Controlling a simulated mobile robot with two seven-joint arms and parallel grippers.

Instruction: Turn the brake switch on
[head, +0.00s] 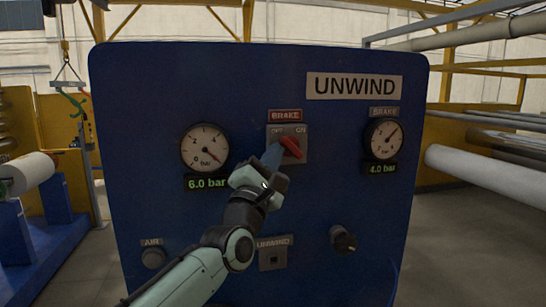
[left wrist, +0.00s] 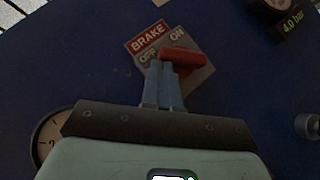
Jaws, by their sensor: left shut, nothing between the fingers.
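The brake switch (head: 291,147) is a red rotary handle on a grey plate (head: 302,131) marked OFF and ON, under a red BRAKE label (head: 285,116). In the head view the handle slants, its upper end to the left. In the left wrist view the red handle (left wrist: 184,57) lies just beyond the fingertips. My left gripper (head: 273,152) is shut and empty, its blue-grey fingers at the handle's left side on the OFF side. I cannot tell whether they touch it. The fingers (left wrist: 165,72) hide part of the plate. My right gripper is not in view.
The blue UNWIND panel (head: 250,85) also bears a left gauge (head: 205,147) reading 6.0 bar, a right gauge (head: 384,138) reading 4.0 bar, a black knob (head: 342,239) and an AIR button (head: 153,257). White rollers (head: 490,175) lie behind at right.

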